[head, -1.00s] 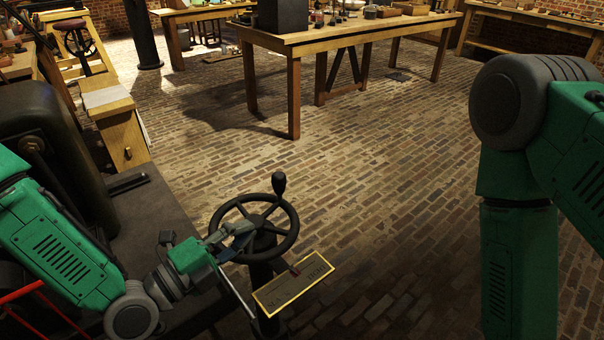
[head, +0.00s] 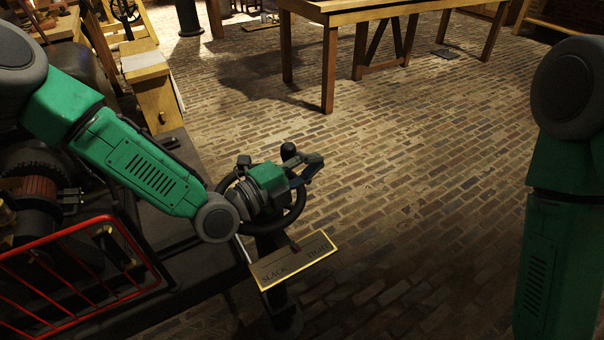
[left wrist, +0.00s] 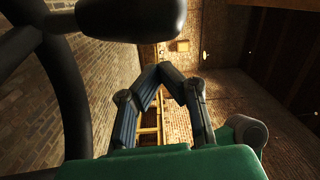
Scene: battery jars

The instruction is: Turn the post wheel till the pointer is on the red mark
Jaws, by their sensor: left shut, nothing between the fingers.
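The dark post wheel (head: 300,207) stands on a post at lower centre in the head view, partly hidden by my left wrist. Its upright black knob (head: 288,150) is at the far side. A brass-edged plate (head: 285,271) lettered SLACK and TIGHT lies below the wheel. A small red spot (head: 295,247) shows at its upper edge; whether it is pointer or mark I cannot tell. My left gripper (head: 316,163) is shut and empty, over the wheel beside the knob. The left wrist view shows its fingers (left wrist: 165,72), the knob (left wrist: 130,15) and the rim (left wrist: 65,85); contact is unclear.
My right arm hangs at the right edge, its gripper out of view. A red guard rail (head: 75,262) and dark machinery stand at lower left. A wooden workbench (head: 330,65) stands behind. The brick floor (head: 420,170) right of the wheel is clear.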

